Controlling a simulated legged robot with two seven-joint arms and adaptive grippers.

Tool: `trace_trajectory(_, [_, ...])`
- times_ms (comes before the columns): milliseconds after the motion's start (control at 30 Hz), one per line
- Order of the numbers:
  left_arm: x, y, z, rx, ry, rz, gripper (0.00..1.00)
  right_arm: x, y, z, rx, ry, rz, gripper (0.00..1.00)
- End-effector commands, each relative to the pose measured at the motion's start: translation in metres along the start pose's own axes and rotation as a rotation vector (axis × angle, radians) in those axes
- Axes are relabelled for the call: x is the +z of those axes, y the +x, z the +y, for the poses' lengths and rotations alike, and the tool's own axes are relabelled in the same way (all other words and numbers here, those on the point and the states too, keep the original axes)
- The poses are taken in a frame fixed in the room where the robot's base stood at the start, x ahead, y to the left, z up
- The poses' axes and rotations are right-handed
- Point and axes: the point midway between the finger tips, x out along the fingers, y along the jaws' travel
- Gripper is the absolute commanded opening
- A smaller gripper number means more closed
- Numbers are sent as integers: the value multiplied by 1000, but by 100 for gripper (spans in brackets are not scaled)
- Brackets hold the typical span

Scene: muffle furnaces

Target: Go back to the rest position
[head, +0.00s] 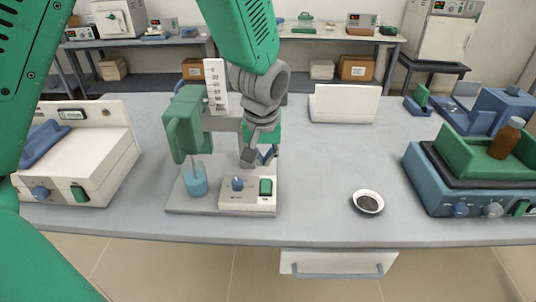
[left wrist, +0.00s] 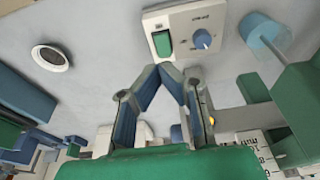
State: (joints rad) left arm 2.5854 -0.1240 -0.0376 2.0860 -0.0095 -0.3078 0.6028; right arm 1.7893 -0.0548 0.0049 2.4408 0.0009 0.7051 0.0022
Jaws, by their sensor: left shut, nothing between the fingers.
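My left gripper (head: 258,157) hangs fingers down over the stirrer on the bench, just behind its control box. Its fingers are shut with nothing between them. In the left wrist view its fingertips (left wrist: 166,70) meet below the white control box with a green switch and blue knob. The stirrer (head: 185,130) has a green head, a scale plate and a beaker of blue liquid (head: 195,181) under it. The control box (head: 247,195) shows in both views. Whether the fingers touch the stirrer I cannot tell. My right gripper is not in view.
A small dish of dark material (head: 368,202) stands on the bench, right of centre. A blue device with a green tray (head: 455,150) and brown bottle is at the right. A white device (head: 95,155) is at the left. The bench between stirrer and dish is clear.

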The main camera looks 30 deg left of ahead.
Motion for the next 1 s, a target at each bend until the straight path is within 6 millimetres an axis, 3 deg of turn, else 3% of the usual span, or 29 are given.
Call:
trace_trajectory(233, [0,1,-1,0,1,-1,0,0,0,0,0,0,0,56])
trace_trajectory(367, [15,27,-5,-2,37,-19,0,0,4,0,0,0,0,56])
trace_trajectory(467, [46,74,-15,1,111,-49,0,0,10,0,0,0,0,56])
trace_trajectory(600, [115,152,-40,16,260,-97,0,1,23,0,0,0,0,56])
trace_trajectory(700, [172,194,-64,32,369,-128,0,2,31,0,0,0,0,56])
trace_trajectory(833, [236,226,-93,55,487,-156,0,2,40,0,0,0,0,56])
trace_trajectory(1000, [281,240,-115,73,575,-169,0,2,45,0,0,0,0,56])
